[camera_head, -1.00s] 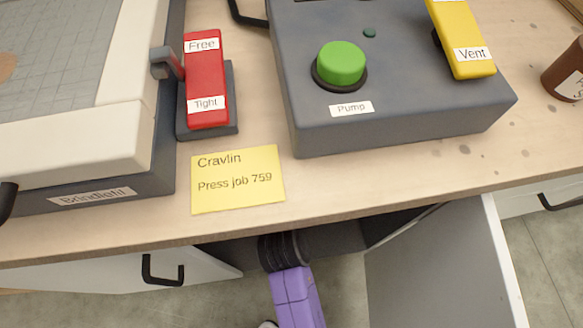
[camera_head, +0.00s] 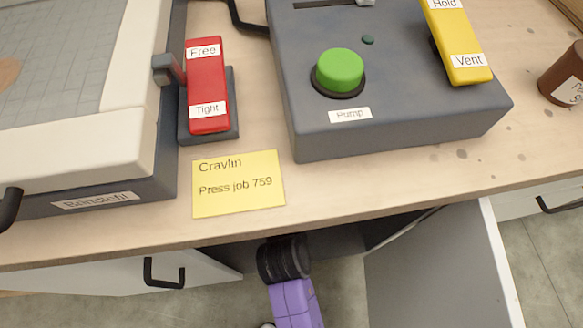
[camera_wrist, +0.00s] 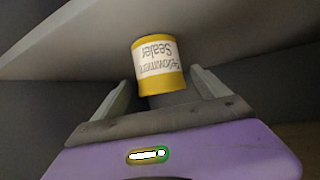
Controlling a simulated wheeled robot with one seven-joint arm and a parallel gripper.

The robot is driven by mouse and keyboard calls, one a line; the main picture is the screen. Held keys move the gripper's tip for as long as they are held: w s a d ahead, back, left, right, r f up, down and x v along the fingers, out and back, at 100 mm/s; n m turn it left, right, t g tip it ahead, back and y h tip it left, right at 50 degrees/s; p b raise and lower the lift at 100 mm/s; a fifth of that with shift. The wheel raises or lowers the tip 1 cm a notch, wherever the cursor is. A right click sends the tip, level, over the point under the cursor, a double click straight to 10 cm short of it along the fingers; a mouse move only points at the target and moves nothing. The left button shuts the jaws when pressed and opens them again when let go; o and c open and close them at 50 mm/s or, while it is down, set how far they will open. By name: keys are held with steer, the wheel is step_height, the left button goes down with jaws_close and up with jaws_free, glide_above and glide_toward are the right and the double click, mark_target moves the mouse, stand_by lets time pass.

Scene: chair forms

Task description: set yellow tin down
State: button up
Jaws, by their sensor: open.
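The yellow tin (camera_wrist: 161,84) shows in the wrist view with a white label reading "Sealer" upside down. Its upper end in the picture meets or nearly meets a pale panel (camera_wrist: 85,40); exact contact is hard to tell. My gripper (camera_wrist: 162,75) is open, with one finger on each side of the tin and dark gaps between. A dark grey shape lies between the tin and my palm. In the head view the tin and fingers are hidden under the bench; only my purple arm and black wrist show there.
The bench (camera_head: 330,190) overhangs my arm. A pump box (camera_head: 400,100), red lever (camera_head: 208,85) and yellow note (camera_head: 238,184) are on top.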

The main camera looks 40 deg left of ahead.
steer(key=p+v, duration=0.2)
steer(key=v, duration=0.8)
steer(key=shift+p, duration=0.35)
steer(key=shift+s+r, duration=0.1)
steer(key=shift+s, duration=0.1)
